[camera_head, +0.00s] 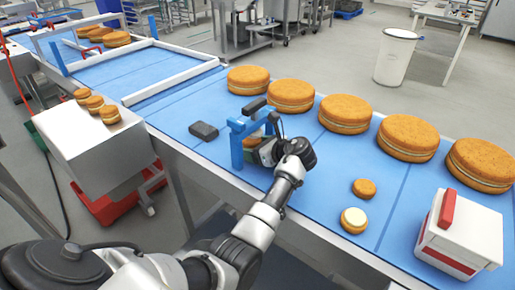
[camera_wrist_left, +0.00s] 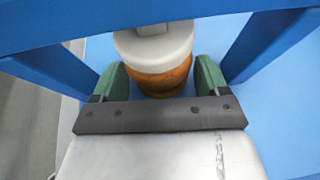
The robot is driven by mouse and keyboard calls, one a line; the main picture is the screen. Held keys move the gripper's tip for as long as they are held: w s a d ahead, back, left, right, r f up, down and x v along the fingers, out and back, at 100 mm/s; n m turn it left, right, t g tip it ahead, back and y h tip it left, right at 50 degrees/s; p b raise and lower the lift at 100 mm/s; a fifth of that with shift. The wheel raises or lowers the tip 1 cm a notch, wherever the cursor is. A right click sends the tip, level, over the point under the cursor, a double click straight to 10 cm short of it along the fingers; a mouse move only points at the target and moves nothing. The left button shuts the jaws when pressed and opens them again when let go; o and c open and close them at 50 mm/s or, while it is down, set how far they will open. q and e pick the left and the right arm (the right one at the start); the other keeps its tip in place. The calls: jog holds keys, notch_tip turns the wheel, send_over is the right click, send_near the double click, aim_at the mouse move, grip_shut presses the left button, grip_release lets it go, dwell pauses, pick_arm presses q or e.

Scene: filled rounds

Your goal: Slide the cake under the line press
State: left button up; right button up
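The line press is a blue frame (camera_head: 237,146) with a black handle, standing on the blue belt; its blue legs (camera_wrist_left: 270,45) flank the left wrist view. A small orange-brown cake (camera_wrist_left: 162,80) is inside the frame, below a pale round disc (camera_wrist_left: 150,45) that meets the press's grey stem. I cannot tell whether the disc presses on the cake. The cake also shows partly through the frame in the head view (camera_head: 253,139). My left gripper (camera_wrist_left: 160,80) has its green fingers on both sides of the cake, with narrow gaps. My right gripper is out of view.
Several large cakes (camera_head: 345,113) line the belt's far side. A small round (camera_head: 364,187) and a white-topped round (camera_head: 353,220) lie right of the press. A white box with a red handle (camera_head: 460,240) stands at far right. A dark block (camera_head: 203,130) lies left of the press.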

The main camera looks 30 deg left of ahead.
pick_arm(q)
jog(key=c, duration=0.3)
jog(key=o, duration=0.7)
jog(key=shift+o, duration=0.2)
jog(key=v, duration=1.1)
